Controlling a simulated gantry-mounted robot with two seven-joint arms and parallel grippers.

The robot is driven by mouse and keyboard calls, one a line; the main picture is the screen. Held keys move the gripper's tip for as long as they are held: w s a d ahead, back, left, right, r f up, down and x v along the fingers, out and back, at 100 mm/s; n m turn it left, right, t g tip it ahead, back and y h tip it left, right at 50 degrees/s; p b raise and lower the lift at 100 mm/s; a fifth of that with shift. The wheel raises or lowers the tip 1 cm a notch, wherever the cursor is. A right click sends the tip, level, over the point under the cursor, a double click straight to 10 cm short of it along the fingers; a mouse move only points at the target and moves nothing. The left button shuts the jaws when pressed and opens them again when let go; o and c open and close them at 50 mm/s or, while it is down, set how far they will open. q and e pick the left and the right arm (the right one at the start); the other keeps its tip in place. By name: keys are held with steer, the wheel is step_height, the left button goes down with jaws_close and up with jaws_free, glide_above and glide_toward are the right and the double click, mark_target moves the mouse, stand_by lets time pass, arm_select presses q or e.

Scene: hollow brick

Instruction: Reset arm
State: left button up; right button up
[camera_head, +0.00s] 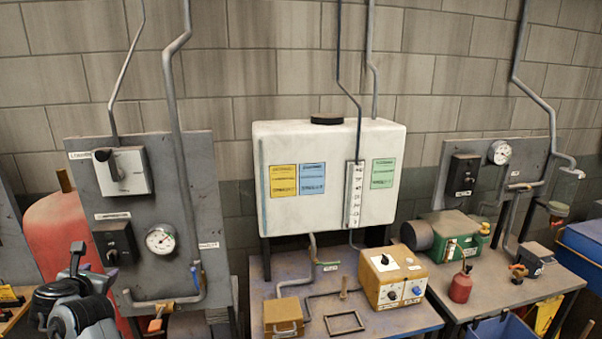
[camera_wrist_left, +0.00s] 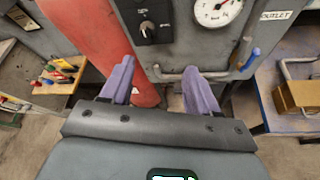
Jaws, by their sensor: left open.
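My left gripper (camera_head: 78,262) is at the lower left in the head view, in front of the red cylinder (camera_head: 58,228) and left of the grey gauge panel (camera_head: 205,190). In the left wrist view its two purple fingers (camera_wrist_left: 159,88) are spread apart, with nothing between them. Behind the fingers the wrist view shows the red cylinder (camera_wrist_left: 85,30), a dark knob box (camera_wrist_left: 147,20) and a pressure gauge (camera_wrist_left: 217,10) on the panel. My right gripper is in neither view.
A white tank (camera_head: 335,210) stands behind a table (camera_head: 390,323) with a yellow control box (camera_head: 392,276) and a small brown box (camera_head: 284,317). A right-hand table (camera_head: 490,309) holds a green machine (camera_head: 447,235) and a red can (camera_head: 460,288). Pipes run up the block wall.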

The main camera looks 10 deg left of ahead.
arm_select(q)
steer(key=s+d+f+m+g, duration=0.1)
steer(key=s+d+f+m, duration=0.25)
steer(key=f, duration=0.35)
steer(key=s+d+f+m+g+h, duration=0.1)
steer(key=s+d+f+m, duration=0.2)
steer(key=s+f+m, duration=0.3)
steer(key=s+d+f+m+g, duration=0.1)
steer(key=s+d+f+m, duration=0.25)
steer(key=f, duration=0.45)
steer(key=s+d+f+m+g+h, duration=0.1)
steer(key=s+d+f+m+h, duration=0.1)
steer(key=s+d+f+m, duration=0.45)
steer(key=s+d+f+m+g+h, duration=0.1)
steer(key=s+d+m, duration=0.3)
steer(key=d, duration=0.5)
steer(key=s+d+f+m+g+h, duration=0.2)
steer(key=s+d+f+m, duration=0.1)
steer(key=s+d+m, duration=0.3)
steer(key=s+d+r+m+h, duration=0.15)
steer(key=d+r+m, duration=0.25)
steer(key=d+m, duration=0.55)
step_height(320, 180, up, 22)
steer(key=m+p, duration=0.1)
steer(key=p, duration=2.2)
steer(key=shift+s+a+r+g, duration=0.25)
steer(key=shift+s+a+g, duration=0.05)
steer(key=shift+a, duration=0.1)
